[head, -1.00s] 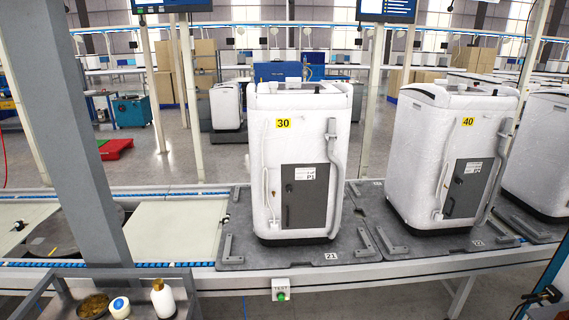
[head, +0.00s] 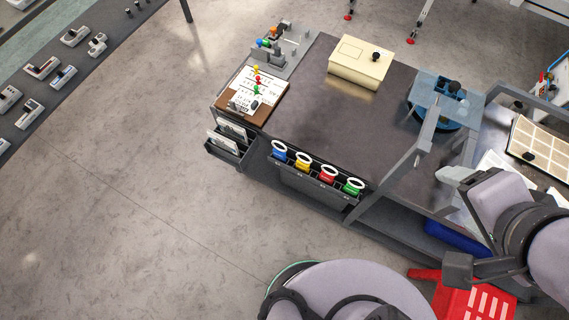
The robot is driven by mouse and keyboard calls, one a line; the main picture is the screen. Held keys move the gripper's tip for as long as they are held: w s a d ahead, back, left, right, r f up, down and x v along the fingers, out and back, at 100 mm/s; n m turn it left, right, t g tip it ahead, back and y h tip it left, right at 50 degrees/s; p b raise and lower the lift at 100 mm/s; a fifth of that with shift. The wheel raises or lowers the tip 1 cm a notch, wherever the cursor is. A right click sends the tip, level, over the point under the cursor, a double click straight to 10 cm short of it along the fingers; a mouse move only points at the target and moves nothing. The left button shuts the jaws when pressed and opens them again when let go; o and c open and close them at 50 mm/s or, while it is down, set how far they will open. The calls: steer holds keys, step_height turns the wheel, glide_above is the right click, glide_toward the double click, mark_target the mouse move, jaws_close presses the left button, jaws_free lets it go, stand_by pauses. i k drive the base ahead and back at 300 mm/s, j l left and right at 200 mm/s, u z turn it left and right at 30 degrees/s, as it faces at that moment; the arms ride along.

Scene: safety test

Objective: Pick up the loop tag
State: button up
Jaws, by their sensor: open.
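Several coloured tags with white loops at their tops stand in a row in a dark rack (head: 310,184) on the front side of a dark table. From left to right they are a blue loop tag (head: 279,154), a yellow loop tag (head: 302,163), a red loop tag (head: 327,176) and a green loop tag (head: 352,188). I cannot tell which one the task means. My arm shows at the lower right, apart from the rack. I cannot make out my gripper's jaws in this view.
A red slotted object (head: 475,300) lies at the lower right. The floor left of the table is clear.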

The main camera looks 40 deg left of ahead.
mark_target(351, 190)
steer(key=u, duration=0.85)
steer(key=j+z, duration=0.3)
steer(key=j, duration=0.2)
steer(key=j+z, duration=0.3)
steer(key=j, duration=0.25)
steer(key=j+z, duration=0.3)
steer(key=j, duration=0.2)
steer(key=k+j+z, duration=0.25)
steer(key=j, duration=0.2)
steer(key=i, duration=0.05)
